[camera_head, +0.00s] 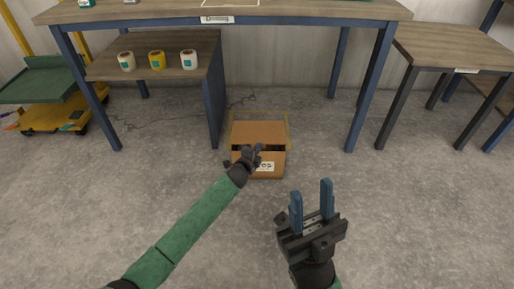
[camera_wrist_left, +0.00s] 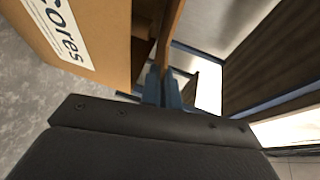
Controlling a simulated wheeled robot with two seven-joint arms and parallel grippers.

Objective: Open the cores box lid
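The cores box (camera_head: 272,170) is a brown cardboard box on the floor, with a white label on its front. Its lid (camera_head: 258,131) is tilted slightly up, with a dark gap between it and the front wall. My left gripper (camera_head: 256,149) is at the front edge of the box top. In the left wrist view the fingers (camera_wrist_left: 163,88) are close together, with the thin edge of the lid (camera_wrist_left: 172,32) running down between them; the labelled wall (camera_wrist_left: 100,30) is to the left. My right gripper (camera_head: 311,203) is open and empty, apart from the box.
A workbench (camera_head: 270,12) stands behind the box, with a lower shelf (camera_head: 170,72) holding white and yellow rolls at the left. A side table (camera_head: 455,46) is at the right and a green-and-yellow cart (camera_head: 45,85) at the left. The floor around the box is clear.

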